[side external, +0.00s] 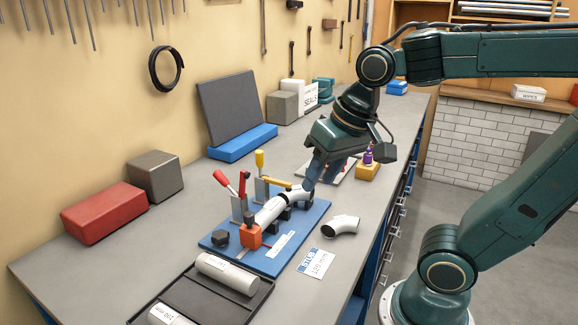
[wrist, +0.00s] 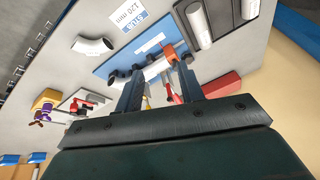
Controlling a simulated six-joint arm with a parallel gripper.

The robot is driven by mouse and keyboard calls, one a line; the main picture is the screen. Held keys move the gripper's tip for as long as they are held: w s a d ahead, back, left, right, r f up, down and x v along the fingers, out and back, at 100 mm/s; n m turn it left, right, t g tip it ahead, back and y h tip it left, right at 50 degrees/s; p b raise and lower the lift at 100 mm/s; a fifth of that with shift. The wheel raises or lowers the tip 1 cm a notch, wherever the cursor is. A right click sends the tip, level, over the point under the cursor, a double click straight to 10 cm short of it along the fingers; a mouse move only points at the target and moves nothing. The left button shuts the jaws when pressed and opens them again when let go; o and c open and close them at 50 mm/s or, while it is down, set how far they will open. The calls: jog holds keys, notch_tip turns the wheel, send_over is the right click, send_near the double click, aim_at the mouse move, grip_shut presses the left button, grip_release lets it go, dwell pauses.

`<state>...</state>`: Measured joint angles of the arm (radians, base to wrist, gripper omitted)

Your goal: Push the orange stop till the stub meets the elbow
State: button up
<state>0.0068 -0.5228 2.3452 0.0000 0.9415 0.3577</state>
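The orange stop (side external: 251,237) sits at the near end of the blue fixture plate (side external: 222,241), against or very near the end of the white stub (side external: 268,213). The stub lies along dark supports toward the white elbow (side external: 297,192); I cannot tell whether a gap separates them. My gripper (side external: 309,182) is over the elbow's end of the plate. In the wrist view its two fingers (wrist: 160,72) are apart, with no object clearly gripped. The orange stop (wrist: 168,51) shows beyond them. The fingers hide part of the fixture.
Clamps with red (side external: 243,181) and yellow (side external: 259,158) handles stand behind the stub. A loose white elbow (side external: 341,225) and a "STUB 120 mm" card (side external: 316,263) lie right of the plate. A dark tray (side external: 200,304) holds white tubes in front. A red box (side external: 104,212) stands left.

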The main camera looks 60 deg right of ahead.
jog(key=w+f+m+g, duration=0.2)
jog(key=w+m, duration=0.5)
jog(key=w, duration=0.2)
jog(key=m+g, duration=0.2)
jog(key=m, duration=0.5)
send_over(249, 214)
notch_tip(249, 214, down, 5)
jog(key=shift+w+r, duration=0.1)
jog(key=shift+f, duration=4.5)
grip_shut()
